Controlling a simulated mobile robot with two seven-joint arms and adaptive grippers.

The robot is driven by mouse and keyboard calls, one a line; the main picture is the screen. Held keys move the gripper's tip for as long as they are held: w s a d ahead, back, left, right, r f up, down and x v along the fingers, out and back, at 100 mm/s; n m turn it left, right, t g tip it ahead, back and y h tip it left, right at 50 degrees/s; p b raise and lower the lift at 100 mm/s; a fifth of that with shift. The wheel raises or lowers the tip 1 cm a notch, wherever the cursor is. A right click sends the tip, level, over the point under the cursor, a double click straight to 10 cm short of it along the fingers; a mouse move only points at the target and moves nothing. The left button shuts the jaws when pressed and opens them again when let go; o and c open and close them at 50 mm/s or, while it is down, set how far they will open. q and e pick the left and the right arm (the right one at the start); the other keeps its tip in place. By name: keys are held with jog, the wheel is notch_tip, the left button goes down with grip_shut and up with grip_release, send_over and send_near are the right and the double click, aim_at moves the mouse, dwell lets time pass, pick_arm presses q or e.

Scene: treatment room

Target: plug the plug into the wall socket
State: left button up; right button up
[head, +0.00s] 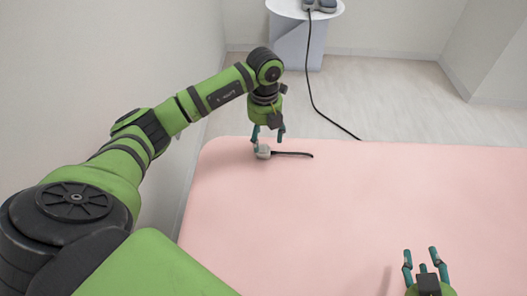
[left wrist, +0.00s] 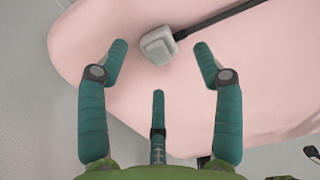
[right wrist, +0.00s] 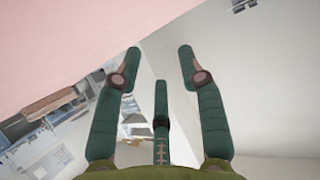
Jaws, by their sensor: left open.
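The plug (head: 263,153) is a small pale grey block lying on the pink bed near its far left corner. Its short black cord (head: 293,154) trails to the right. My left gripper (head: 268,134) points down just above the plug, fingers apart. In the left wrist view the plug (left wrist: 157,46) shows between and slightly beyond the spread fingertips, with a gap to each and nothing held. My right gripper (head: 420,254) is low at the right over the bed, fingers apart and empty. I cannot make out a wall socket in any view.
The pink bed (head: 330,210) fills the lower middle and is otherwise clear. A plain wall (head: 100,60) runs along the left, close to my left arm. Beyond the bed, a white round table (head: 285,7) carries a grey device (head: 320,5) whose black cord crosses the floor.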

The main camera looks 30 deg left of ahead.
aim_at(263, 148)
pick_arm(q)
jog(key=shift+s+f, duration=0.1)
jog(key=shift+f, duration=0.15)
jog(key=f, duration=0.1)
jog(key=f+b, duration=0.1)
jog(key=f, duration=0.2)
jog(key=shift+s+f+b, duration=0.2)
jog(key=shift+s+b, duration=0.1)
jog(key=shift+b, duration=0.1)
jog(key=shift+f, duration=0.15)
pick_arm(e)
jog(key=w+a+r+n+t+y, duration=0.1)
jog(key=r+t, duration=0.4)
jog(key=r, duration=0.5)
jog(key=shift+w+a+t+y, duration=0.3)
jog(key=shift+w+a+y, duration=0.2)
jog(key=shift+a+y, duration=0.6)
jog(key=shift+a+r, duration=0.1)
jog(key=shift+a, duration=0.05)
pick_arm(q)
jog(key=c, duration=1.2)
